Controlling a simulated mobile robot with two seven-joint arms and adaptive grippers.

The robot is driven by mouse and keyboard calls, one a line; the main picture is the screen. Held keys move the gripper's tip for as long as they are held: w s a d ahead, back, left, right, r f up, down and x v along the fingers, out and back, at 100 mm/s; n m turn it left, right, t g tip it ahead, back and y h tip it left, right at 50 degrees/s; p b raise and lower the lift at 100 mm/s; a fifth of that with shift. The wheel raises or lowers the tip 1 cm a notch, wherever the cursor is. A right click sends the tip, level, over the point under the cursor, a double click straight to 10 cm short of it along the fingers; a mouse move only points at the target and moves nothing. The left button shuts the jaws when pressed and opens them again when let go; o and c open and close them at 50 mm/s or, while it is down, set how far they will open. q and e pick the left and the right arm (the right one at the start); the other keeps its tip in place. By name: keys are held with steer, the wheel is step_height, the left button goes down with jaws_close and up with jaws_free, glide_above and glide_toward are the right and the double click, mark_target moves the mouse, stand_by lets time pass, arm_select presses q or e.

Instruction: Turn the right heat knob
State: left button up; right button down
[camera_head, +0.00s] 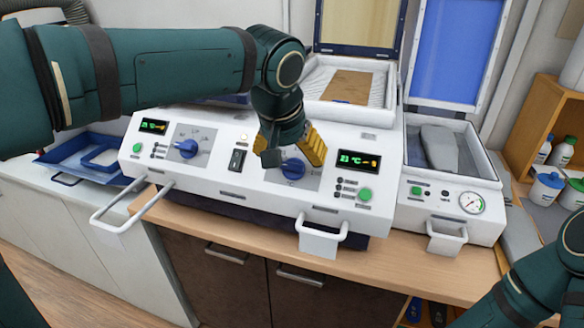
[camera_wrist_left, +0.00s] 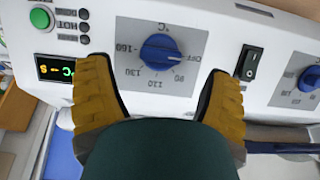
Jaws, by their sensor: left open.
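The right heat knob (camera_head: 293,169) is a blue dial on the front panel of the white heating unit (camera_head: 225,185). My left gripper (camera_head: 293,153) is open in front of it and partly covers its plate. In the left wrist view, which shows the panel upside down, the knob (camera_wrist_left: 160,53) lies between and beyond the spread yellow fingers (camera_wrist_left: 160,76). No contact is visible. Its pale mark appears to face the OFF label. My right gripper is out of view; only part of the right arm shows at lower right.
The left heat knob (camera_head: 187,149), a power switch (camera_head: 236,160) and a green button (camera_head: 364,194) share the panel. White handles stick out in front. A press with a gauge (camera_head: 471,202) stands to the right. A blue tray (camera_head: 70,155) lies at left.

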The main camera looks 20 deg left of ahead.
mark_target(292, 163)
arm_select(q)
steer(key=shift+b+x, duration=0.3)
steer(key=shift+x, duration=1.45)
steer(key=c, duration=1.2)
